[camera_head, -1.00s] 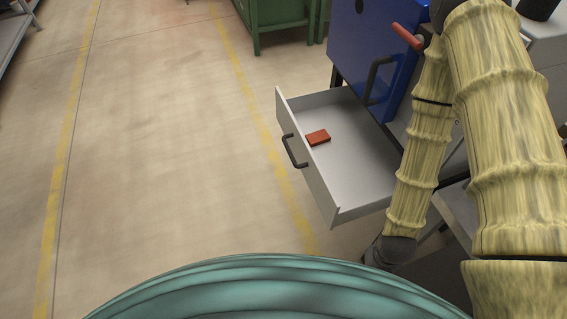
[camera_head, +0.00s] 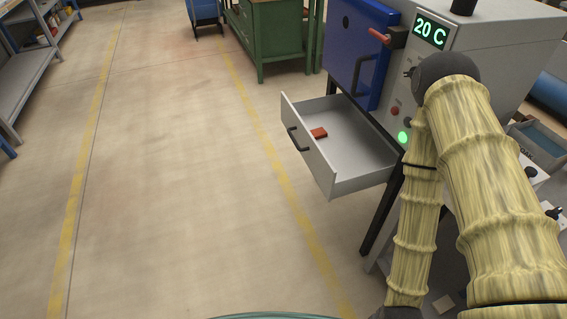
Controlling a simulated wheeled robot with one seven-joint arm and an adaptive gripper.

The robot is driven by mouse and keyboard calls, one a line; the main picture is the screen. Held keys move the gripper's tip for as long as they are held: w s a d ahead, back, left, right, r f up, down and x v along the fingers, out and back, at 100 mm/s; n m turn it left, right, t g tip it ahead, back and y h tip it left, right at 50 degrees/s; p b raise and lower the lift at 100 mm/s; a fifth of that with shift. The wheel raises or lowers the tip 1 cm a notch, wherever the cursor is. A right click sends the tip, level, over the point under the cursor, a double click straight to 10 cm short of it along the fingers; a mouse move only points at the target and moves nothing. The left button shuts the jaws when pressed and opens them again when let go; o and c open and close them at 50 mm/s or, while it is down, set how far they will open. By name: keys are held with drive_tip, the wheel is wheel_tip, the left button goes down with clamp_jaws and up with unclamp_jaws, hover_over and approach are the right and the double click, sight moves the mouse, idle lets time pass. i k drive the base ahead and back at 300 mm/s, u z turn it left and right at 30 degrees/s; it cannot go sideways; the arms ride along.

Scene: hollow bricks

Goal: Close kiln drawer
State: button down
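The kiln drawer (camera_head: 345,178) is a light grey tray pulled out to the left from under the kiln's blue door (camera_head: 361,50). A black bar handle (camera_head: 298,139) is on its front panel. A red brick (camera_head: 319,133) lies inside the drawer near the front panel. The kiln (camera_head: 483,45) has a grey body with a green "20 C" display (camera_head: 431,31). My arm, in a yellowish cover, stands at the right, in front of the kiln and right of the drawer. My gripper is not in view.
A red lever (camera_head: 380,36) and a black handle are on the blue door. Green cabinets (camera_head: 270,40) stand behind the drawer. Grey shelving (camera_head: 22,85) is at the far left. The floor left of the drawer is clear, with yellow lines.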

sight(353, 157)
drive_tip(key=u, duration=1.7)
drive_tip(key=i, duration=0.85)
drive_tip(key=z, duration=1)
